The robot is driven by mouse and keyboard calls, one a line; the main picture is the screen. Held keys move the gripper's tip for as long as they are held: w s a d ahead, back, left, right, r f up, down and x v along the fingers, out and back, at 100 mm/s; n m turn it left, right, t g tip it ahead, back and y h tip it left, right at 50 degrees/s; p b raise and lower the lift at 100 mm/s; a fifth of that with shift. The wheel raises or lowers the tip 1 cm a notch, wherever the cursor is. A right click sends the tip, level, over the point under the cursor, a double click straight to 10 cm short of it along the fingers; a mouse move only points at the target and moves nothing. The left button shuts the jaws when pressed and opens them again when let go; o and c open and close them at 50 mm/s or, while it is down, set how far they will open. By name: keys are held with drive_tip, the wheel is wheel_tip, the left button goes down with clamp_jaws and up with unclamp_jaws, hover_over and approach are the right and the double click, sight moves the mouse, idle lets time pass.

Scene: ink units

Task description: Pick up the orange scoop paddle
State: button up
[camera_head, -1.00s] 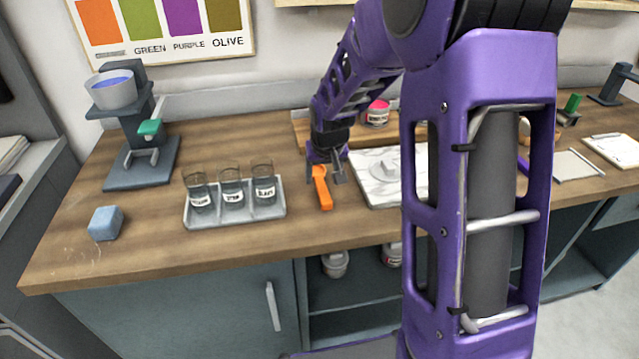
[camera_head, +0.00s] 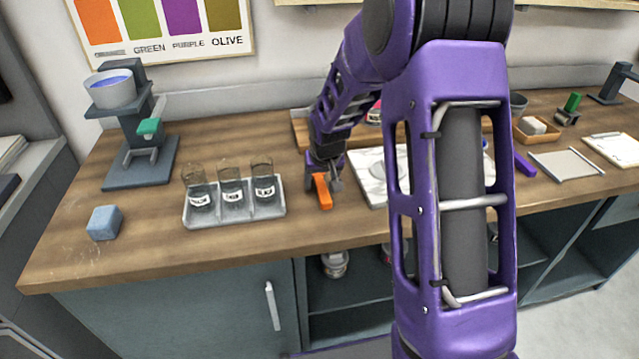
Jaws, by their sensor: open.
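The orange scoop paddle (camera_head: 323,193) lies on the wooden bench top, between the tray of jars and the white marble slab. Its near end shows, and its far end is hidden under my gripper. My gripper (camera_head: 325,186) points down right over the paddle, with its fingers around or just above it. I cannot tell whether the fingers touch it. The jaws are open.
A grey tray (camera_head: 236,215) with three labelled glass jars stands left of the paddle. The marble slab (camera_head: 367,187) is close on the right. A blue block (camera_head: 104,223) and a stand with a bowl (camera_head: 112,90) are farther left. Bench in front is clear.

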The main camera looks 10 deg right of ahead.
sight(321, 185)
drive_tip(key=shift+f, duration=0.1)
clamp_jaws()
idle(0.5)
drive_tip(key=shift+r+p, duration=0.3)
drive_tip(key=shift+r, duration=0.2)
wheel_tip(321, 185, up, 10)
drive_tip(key=shift+f, duration=0.25)
